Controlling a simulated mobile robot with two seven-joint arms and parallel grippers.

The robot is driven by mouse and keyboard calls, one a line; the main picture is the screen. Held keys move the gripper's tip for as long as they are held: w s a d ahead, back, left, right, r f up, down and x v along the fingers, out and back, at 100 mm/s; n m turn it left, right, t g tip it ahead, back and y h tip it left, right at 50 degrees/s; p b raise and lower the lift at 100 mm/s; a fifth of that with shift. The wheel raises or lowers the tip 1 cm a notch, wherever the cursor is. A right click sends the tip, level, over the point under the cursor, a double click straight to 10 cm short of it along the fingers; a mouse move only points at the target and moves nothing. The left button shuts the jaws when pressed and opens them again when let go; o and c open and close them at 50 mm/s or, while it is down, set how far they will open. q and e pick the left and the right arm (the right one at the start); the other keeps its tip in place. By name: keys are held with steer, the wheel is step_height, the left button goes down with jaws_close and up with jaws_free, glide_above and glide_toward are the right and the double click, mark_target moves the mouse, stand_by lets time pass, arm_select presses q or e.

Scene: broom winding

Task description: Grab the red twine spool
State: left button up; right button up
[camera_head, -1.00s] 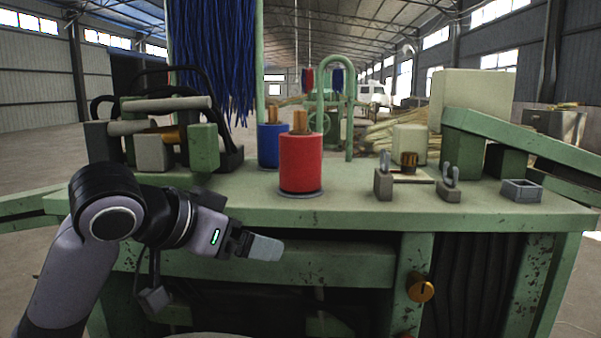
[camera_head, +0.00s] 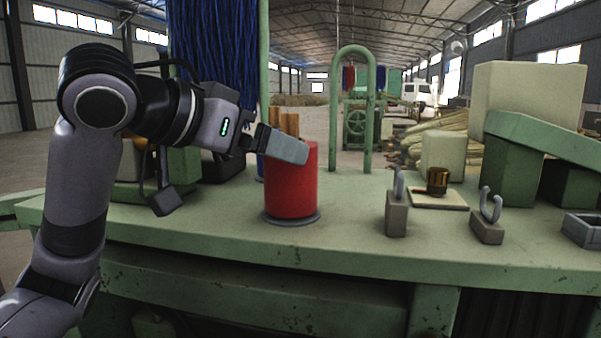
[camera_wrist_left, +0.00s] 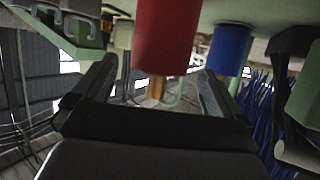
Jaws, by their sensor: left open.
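The red twine spool (camera_head: 292,192) stands upright on a grey disc on the green workbench (camera_head: 345,225). My left gripper (camera_head: 298,152) is in front of and level with the spool's upper part, its finger overlapping the spool's top edge in the head view. In the wrist view, which looks upside down, the red spool (camera_wrist_left: 165,35) shows beyond and between the two spread fingers of the left gripper (camera_wrist_left: 155,76). The gripper is open and empty. A wooden core sticks out of the spool's top. My right gripper is not in view.
A blue spool (camera_wrist_left: 230,45) stands behind the red one, mostly hidden in the head view. Blue strands (camera_head: 215,60) hang behind. Grey hook holders (camera_head: 396,212) and a green arch (camera_head: 354,90) stand to the right. The bench front is clear.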

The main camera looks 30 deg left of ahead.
arm_select(q)
steer(key=x, duration=0.4)
steer(key=p+x, duration=0.1)
steer(key=x, duration=0.1)
steer(key=shift+s+a+f, duration=0.1)
steer(key=shift+f, duration=0.2)
steer(key=c, duration=1.2)
